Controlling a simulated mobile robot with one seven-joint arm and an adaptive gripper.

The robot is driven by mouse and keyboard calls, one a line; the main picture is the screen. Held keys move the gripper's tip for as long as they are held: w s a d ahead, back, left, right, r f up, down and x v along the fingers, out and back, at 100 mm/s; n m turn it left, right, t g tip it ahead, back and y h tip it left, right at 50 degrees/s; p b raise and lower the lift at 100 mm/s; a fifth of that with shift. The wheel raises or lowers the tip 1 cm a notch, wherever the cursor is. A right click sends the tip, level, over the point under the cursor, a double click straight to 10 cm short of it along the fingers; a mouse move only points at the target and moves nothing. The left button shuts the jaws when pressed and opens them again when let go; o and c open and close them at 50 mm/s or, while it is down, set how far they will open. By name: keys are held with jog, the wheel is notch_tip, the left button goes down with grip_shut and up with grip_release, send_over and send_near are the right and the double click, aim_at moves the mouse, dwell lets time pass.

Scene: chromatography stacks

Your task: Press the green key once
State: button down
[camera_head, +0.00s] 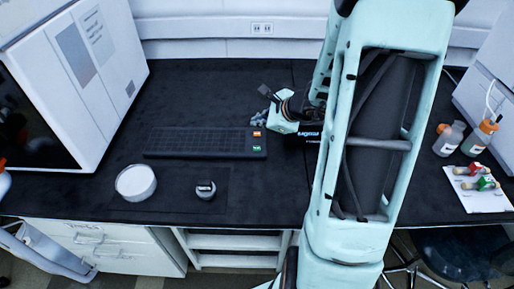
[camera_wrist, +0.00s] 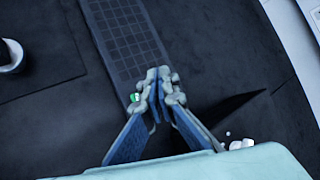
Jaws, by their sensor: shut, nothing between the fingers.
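A dark keyboard (camera_head: 200,142) lies flat on the black bench. The green key (camera_head: 257,149) is at its right end, nearer the front edge, with an orange key (camera_head: 257,134) just behind it. My gripper (camera_head: 258,118) is shut and empty, behind the orange key in the head view. In the wrist view the keyboard (camera_wrist: 125,35) runs up from the shut fingertips (camera_wrist: 159,74), and the green key (camera_wrist: 135,97) shows just left of the fingers. The fingers seem to hide the orange key there. I cannot tell their height above the keyboard.
A white round dish (camera_head: 136,184) and a small dark-topped round object (camera_head: 205,190) sit on a mat in front of the keyboard. A large white instrument (camera_head: 75,75) stands at left. Bottles (camera_head: 449,138) and a white tray (camera_head: 480,197) are at right.

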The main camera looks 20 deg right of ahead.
jog(key=b, duration=0.5)
send_over(258, 149)
notch_tip(258, 149, down, 7)
jog(key=shift+s, duration=0.1)
jog(key=shift+f+b, duration=0.85)
jog(key=shift+b, duration=0.45)
jog(key=shift+f, duration=0.15)
jog(key=shift+f+b, duration=0.3)
jog(key=shift+b, duration=0.35)
jog(key=shift+f+b, duration=0.35)
jog(key=shift+b, duration=0.15)
dwell(0.3)
jog(key=shift+r, duration=0.15)
jog(key=shift+r+p, duration=0.55)
jog(key=shift+r, duration=0.1)
jog(key=shift+r+p, duration=1.9)
jog(key=shift+r, duration=0.65)
